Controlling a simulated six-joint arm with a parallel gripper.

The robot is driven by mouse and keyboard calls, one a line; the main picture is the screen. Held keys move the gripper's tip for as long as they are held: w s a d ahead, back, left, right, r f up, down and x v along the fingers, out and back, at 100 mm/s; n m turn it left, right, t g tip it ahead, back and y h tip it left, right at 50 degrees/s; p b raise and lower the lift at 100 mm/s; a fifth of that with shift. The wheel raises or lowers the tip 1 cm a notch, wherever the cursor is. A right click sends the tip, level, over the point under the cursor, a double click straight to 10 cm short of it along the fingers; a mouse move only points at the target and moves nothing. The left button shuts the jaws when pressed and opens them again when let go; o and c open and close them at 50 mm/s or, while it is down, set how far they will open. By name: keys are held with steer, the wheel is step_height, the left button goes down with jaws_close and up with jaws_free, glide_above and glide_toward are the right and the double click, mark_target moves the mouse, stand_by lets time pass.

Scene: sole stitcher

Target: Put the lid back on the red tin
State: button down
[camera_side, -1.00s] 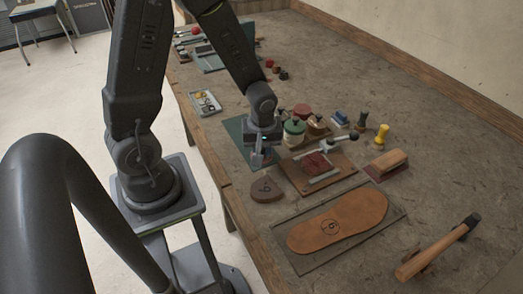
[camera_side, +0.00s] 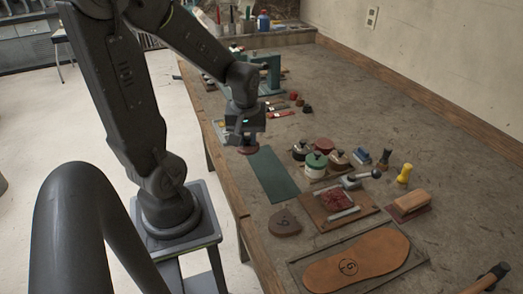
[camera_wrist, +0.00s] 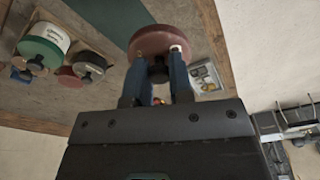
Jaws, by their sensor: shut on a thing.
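My gripper (camera_side: 246,138) is shut on a round red lid (camera_side: 248,150) and holds it flat above the far end of the green mat, near the bench's left edge. In the wrist view my blue fingers (camera_wrist: 160,75) pinch the dark knob under the red lid (camera_wrist: 150,38). The red tin (camera_side: 323,145) stands in the cluster of tins, to the right of my gripper and apart from it. No knob shows on its top; its inside is too small to make out. In the wrist view a dark red round shape (camera_wrist: 69,78) beside the green-lidded tin may be this tin.
The green mat (camera_side: 273,176) is bare.

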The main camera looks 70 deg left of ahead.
steer(key=shift+s+a+r, duration=0.1)
steer(key=shift+a+r, duration=0.15)
steer(key=shift+a, duration=0.05)
steer(key=w+a+r+n, duration=0.2)
steer(key=w+a, duration=0.1)
steer(key=w, duration=0.9)
steer(key=n, duration=0.2)
glide_above(324, 142)
steer(key=shift+s+d+f+g, duration=0.1)
steer(key=shift+s+f+g, duration=0.1)
steer(key=shift+f, duration=0.45)
steer(key=shift+s+f+g, duration=0.1)
steer(key=shift+s+f, duration=0.05)
steer(key=shift+f, duration=0.45)
steer(key=shift+w+d+f+n, duration=0.15)
steer(key=shift+w+f+n, duration=0.05)
steer(key=shift+w+n, duration=0.15)
steer(key=shift+f, duration=3.05)
steer(key=shift+f, duration=0.15)
steer(key=shift+c, duration=2.3)
jaws_free()
